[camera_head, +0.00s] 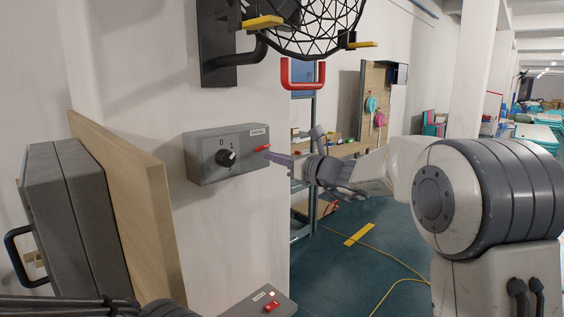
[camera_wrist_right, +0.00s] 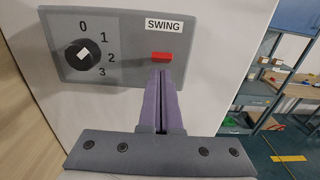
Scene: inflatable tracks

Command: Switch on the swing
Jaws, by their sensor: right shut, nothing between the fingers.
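The grey swing control box (camera_head: 200,160) is fixed to the white wall in the head view. It also fills the top of the right wrist view (camera_wrist_right: 128,62), with a "SWING" label. A black round dial (camera_wrist_right: 82,54) with numbers 0 to 3 is at its left. A small red switch (camera_wrist_right: 161,57) is at its right, under the label; it shows in the head view too (camera_head: 263,148). My right gripper (camera_wrist_right: 161,76) is shut and empty, its purple fingertips just below the red switch. I cannot tell if they touch it. My left gripper is out of view.
A wooden board (camera_head: 130,190) with a grey case stands out at the left. A second grey box with a red switch (camera_head: 271,305) is at the bottom. A hoop with a black net (camera_head: 315,25) hangs above. Shelves (camera_head: 305,200) stand behind the wall's edge; floor is open to the right.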

